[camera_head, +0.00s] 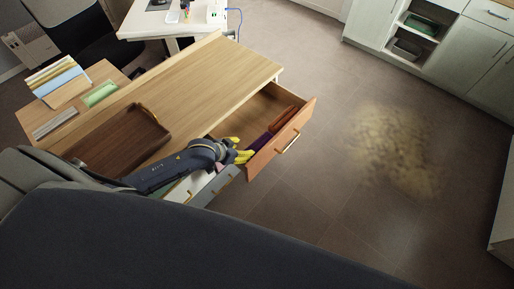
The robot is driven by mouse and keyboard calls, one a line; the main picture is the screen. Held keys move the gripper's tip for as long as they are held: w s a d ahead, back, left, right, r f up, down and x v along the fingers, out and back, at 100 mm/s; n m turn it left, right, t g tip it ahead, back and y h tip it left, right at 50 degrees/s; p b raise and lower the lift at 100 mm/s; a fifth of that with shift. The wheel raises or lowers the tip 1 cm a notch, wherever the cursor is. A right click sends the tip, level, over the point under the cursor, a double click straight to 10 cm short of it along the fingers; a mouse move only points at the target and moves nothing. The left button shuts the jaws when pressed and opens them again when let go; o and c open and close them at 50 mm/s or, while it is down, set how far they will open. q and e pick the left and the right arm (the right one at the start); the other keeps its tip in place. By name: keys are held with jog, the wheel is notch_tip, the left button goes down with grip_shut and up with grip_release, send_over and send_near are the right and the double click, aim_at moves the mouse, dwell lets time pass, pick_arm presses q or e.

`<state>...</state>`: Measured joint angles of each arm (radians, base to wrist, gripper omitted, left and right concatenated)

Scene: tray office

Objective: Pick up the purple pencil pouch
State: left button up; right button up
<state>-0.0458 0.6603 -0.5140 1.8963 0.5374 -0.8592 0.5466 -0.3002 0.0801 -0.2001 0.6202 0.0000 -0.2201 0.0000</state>
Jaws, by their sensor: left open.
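A dark purple pencil pouch (261,142) lies in the open wooden drawer (294,134), towards its near end. My left gripper (245,156), with yellow fingers, is open at the near end of the drawer, just left of the pouch. I cannot tell whether the fingers touch the pouch. Part of the pouch is hidden by the fingers and the drawer front. My right gripper is not in view.
A reddish-brown item (284,119) lies farther back in the drawer. A brown tray (123,146) stands on the wooden desk (215,75). A grey-white drawer or box (205,188) is below my left wrist. Open floor lies to the right.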

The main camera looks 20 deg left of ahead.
aim_at(254, 147)
pick_arm(q)
jog(key=shift+x, duration=6.2)
jog(key=shift+c, duration=0.3)
jog(key=c, duration=0.9)
